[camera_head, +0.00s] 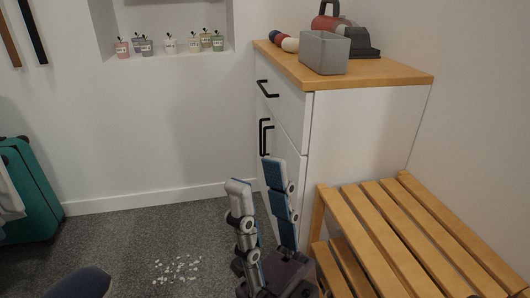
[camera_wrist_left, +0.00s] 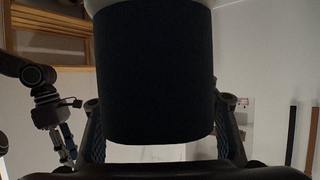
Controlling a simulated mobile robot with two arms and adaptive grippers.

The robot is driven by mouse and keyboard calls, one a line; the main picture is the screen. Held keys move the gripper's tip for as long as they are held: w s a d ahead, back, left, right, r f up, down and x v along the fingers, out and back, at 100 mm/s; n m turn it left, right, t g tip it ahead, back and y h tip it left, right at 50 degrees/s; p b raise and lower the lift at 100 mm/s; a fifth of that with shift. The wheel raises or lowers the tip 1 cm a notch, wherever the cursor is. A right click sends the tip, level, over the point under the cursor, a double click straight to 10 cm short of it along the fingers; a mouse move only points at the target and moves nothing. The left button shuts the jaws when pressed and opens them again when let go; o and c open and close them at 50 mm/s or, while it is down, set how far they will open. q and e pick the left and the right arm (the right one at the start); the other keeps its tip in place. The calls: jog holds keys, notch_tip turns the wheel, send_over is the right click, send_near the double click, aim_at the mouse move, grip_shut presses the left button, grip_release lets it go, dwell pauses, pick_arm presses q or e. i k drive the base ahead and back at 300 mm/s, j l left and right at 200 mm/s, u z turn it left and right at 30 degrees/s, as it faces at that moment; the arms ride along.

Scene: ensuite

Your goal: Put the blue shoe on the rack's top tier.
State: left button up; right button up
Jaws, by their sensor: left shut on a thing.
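The blue shoe (camera_head: 82,283) shows only as a dark blue rounded piece at the bottom left edge of the head view. In the left wrist view a dark shoe body (camera_wrist_left: 155,75) with a pale edge at the top fills the middle. My left gripper (camera_wrist_left: 160,104) is shut on it, one finger on each side. The wooden slatted rack (camera_head: 400,222) stands at the right; the part of its top tier in view is bare, with lower slats under it. My right gripper (camera_head: 260,178) is open and empty, fingers up, left of the rack and in front of the cabinet.
A white cabinet (camera_head: 355,135) with black handles stands behind the rack, a grey bin (camera_head: 324,53) and a red-and-black object (camera_head: 338,25) on top. White bits (camera_head: 177,270) lie on the carpet. A green suitcase (camera_head: 30,190) stands at left. Candles (camera_head: 170,45) line a niche.

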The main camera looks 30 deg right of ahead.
aim_at(399, 216)
jog(key=k+z, duration=0.35)
jog(key=k+l+z, duration=0.1)
jog(key=z, duration=0.2)
jog(key=k+z, duration=0.1)
jog(key=z, duration=1.8)
